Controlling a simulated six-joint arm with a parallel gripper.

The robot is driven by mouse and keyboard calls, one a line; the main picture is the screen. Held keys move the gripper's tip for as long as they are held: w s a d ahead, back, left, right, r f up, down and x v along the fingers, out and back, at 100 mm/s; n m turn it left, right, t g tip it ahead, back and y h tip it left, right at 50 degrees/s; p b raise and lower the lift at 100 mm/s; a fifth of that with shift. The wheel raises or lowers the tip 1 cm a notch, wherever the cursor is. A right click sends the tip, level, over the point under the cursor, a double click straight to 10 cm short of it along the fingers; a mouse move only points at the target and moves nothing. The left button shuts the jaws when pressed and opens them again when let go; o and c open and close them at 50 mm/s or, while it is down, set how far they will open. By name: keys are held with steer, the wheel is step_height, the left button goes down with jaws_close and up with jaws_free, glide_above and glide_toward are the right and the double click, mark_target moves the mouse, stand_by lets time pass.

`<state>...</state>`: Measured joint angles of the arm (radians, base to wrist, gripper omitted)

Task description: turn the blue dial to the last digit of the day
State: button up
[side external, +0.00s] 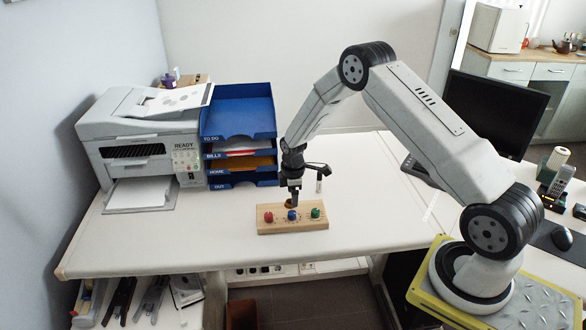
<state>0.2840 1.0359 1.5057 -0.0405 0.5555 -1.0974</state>
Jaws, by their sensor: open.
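A light wooden board (285,227) lies on the white desk and carries three dials in a row. The red dial (268,216) is on the left, the blue dial (292,215) in the middle and the green dial (315,213) on the right. Marks around the dials are too small to read. My gripper (293,203) points down over the board, just above and behind the blue dial. It is open; whether its fingers touch anything cannot be told. No day or date can be read in this view.
Blue stacked trays (238,132) labelled TO DO, BILLS, HOME and OUT stand behind the board. A printer (140,135) reading READY is at the left. A black monitor (495,112) stands at the right. The desk (170,245) is clear left of the board.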

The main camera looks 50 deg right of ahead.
mark_target(292, 213)
steer(key=shift+w+d+f, duration=0.1)
steer(key=shift+w+f, duration=0.05)
steer(key=shift+f, duration=3.7)
jaws_close()
